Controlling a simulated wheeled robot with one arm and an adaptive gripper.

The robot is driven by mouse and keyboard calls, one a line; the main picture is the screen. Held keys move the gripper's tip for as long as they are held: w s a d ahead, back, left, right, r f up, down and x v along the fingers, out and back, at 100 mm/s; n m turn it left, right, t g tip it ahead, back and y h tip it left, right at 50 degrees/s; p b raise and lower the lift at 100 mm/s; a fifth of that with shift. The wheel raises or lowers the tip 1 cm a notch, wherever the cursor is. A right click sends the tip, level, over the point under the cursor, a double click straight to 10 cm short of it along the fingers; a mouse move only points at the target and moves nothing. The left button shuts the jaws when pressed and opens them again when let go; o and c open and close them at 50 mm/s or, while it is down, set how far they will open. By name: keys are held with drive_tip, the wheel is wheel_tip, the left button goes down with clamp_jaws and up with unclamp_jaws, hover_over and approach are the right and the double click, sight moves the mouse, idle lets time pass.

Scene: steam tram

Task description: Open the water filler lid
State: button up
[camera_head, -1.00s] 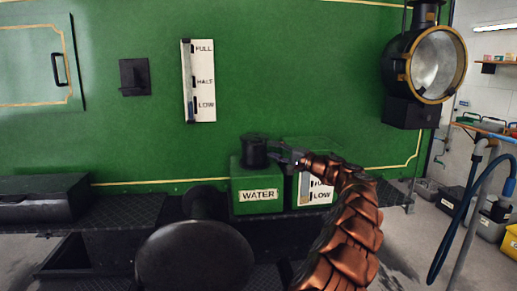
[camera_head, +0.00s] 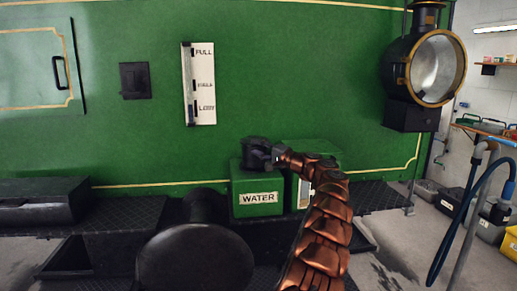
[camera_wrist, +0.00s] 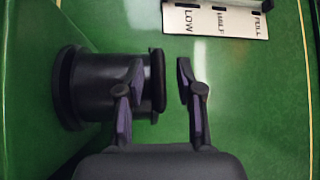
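The black water filler (camera_head: 254,148) stands on top of the green box with the WATER label (camera_head: 258,198). In the wrist view the filler neck (camera_wrist: 92,85) lies sideways at the left, with the dark lid (camera_wrist: 158,80) across its end; the lid looks closed. My gripper (camera_head: 270,157) is at the filler's right side. In the wrist view my gripper (camera_wrist: 160,80) is open, with the lid's edge between its fingertips. One finger overlaps the neck just below the lid; the other is beyond the lid with a visible gap. Whether the first finger touches is unclear.
A white level gauge (camera_head: 200,84) is on the green wall above the box. A large lamp (camera_head: 425,65) hangs at the upper right. A round black buffer (camera_head: 195,258) is in front. A second green box (camera_head: 318,148) stands right of the WATER box, partly behind my arm.

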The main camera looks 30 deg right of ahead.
clamp_jaws()
idle(0.7)
